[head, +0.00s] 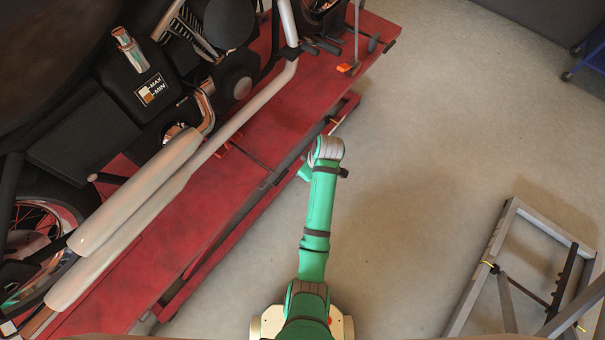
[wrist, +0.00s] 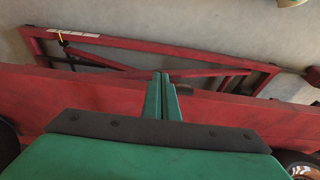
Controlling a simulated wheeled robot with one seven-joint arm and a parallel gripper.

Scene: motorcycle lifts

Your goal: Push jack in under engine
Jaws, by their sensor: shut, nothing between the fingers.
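A motorcycle stands on a long red lift platform (head: 225,185) at left in the head view; its dark engine (head: 238,80) is above the platform's middle. A small orange-red piece with a thin dark rod (head: 248,157) lies on the platform below the engine and pipes; it may be the jack, partly hidden by the exhaust. My gripper (head: 304,173) is beside the platform's right edge, mostly hidden under my wrist in the head view. In the wrist view my gripper (wrist: 163,80) is shut and empty, its green fingers in front of the red platform (wrist: 225,110). I cannot make out the jack there.
Long silver exhaust pipes (head: 140,190) run along the motorcycle's near side. Another orange piece (head: 348,68) is near the platform's far end. The lift's red lower frame (wrist: 110,42) shows in the wrist view. A grey metal frame (head: 485,262) stands at right; floor between is clear.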

